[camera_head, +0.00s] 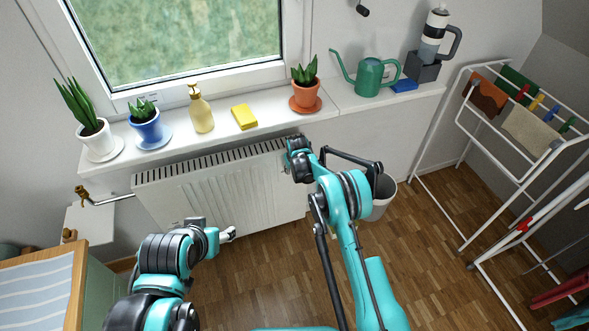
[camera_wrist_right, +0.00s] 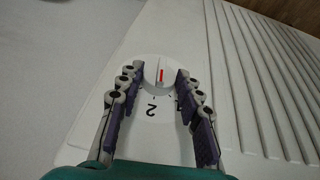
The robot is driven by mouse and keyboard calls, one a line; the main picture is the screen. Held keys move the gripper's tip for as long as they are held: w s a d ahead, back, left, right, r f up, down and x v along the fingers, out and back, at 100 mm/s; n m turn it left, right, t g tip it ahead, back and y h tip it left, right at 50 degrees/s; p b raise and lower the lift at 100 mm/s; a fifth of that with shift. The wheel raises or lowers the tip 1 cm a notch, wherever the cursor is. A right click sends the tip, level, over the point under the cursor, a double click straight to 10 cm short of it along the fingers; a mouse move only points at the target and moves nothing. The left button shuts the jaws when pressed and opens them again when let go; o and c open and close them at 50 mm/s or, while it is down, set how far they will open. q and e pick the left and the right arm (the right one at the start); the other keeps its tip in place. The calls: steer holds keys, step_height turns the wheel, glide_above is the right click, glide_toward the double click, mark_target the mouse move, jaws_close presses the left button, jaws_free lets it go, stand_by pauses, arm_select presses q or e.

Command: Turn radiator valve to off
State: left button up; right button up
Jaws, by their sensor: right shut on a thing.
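The radiator valve knob (camera_wrist_right: 152,68) is a small white round dial with a red pointer line, seen in the right wrist view on the white radiator panel (camera_wrist_right: 190,45). A numeral 2 and short tick marks are printed beside it. My right gripper (camera_wrist_right: 159,78) has its two purple-padded fingers on either side of the knob and is shut on it. In the head view my right gripper (camera_head: 287,158) is at the radiator's (camera_head: 200,190) upper right end, and my arm hides the knob. My left gripper (camera_head: 228,235) hangs in front of the radiator, touching nothing visible; its fingers are too small to read.
The windowsill above holds potted plants (camera_head: 92,125), a soap bottle (camera_head: 200,112), a yellow sponge (camera_head: 244,117) and a green watering can (camera_head: 369,80). A brass tap (camera_head: 82,191) is at left.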

steer(key=shift+s+a+f+n+t+h, duration=0.1)
steer(key=shift+a+n+t+h, duration=0.15)
steer(key=shift+h, duration=0.6)
steer(key=shift+s+a+f+n+t+h, duration=0.15)
steer(key=shift+t+h, duration=0.2)
steer(key=shift+h, duration=0.55)
steer(key=shift+w+a+n+t+h, duration=0.1)
steer(key=shift+a+n+t+h, duration=0.15)
steer(key=shift+h, duration=0.6)
steer(key=shift+d, duration=0.15)
steer(key=o, duration=1.2)
steer(key=shift+c, duration=0.2)
steer(key=v, duration=1.2)
steer(key=shift+s, duration=0.2)
steer(key=shift+f, duration=0.1)
